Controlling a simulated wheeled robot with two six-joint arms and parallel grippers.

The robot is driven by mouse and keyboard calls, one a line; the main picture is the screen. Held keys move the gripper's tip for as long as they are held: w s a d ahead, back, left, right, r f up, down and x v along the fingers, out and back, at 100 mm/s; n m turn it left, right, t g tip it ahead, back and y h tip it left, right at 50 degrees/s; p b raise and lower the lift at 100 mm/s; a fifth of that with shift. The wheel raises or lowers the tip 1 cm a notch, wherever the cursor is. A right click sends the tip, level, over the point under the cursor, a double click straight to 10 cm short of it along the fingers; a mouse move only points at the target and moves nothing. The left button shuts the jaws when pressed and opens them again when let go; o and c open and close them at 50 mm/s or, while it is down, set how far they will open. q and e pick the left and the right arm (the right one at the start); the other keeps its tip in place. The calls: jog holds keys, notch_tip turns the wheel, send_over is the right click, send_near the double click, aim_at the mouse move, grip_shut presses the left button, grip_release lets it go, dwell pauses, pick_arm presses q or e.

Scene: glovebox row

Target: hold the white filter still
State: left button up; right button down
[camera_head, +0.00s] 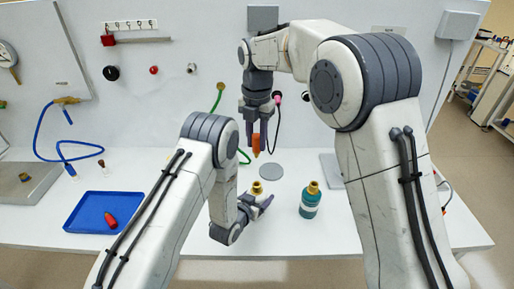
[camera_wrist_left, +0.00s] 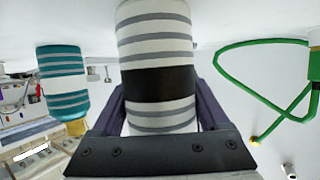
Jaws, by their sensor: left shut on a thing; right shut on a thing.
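The white filter (camera_wrist_left: 158,60), a white cylinder with grey bands and a black band, fills the middle of the left wrist view. In the head view its gold top (camera_head: 257,187) shows, and my left gripper and arm hide much of its body. My left gripper (camera_head: 258,203) is shut around the filter, one finger on each side. My right gripper (camera_head: 257,122) is shut on an orange piece with a pointed lower tip (camera_head: 256,143). It holds this piece above the white filter, apart from its gold top.
A teal filter with a gold top (camera_head: 310,203) stands to the right of the white one. A grey disc (camera_head: 271,171) lies behind it. A blue tray (camera_head: 83,222) holding a red piece (camera_head: 110,220) is at left. A green hose (camera_head: 212,107) hangs behind my arms.

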aim_at(256, 135)
jog(key=shift+r, duration=2)
pick_arm(q)
jog(key=o, duration=1.5)
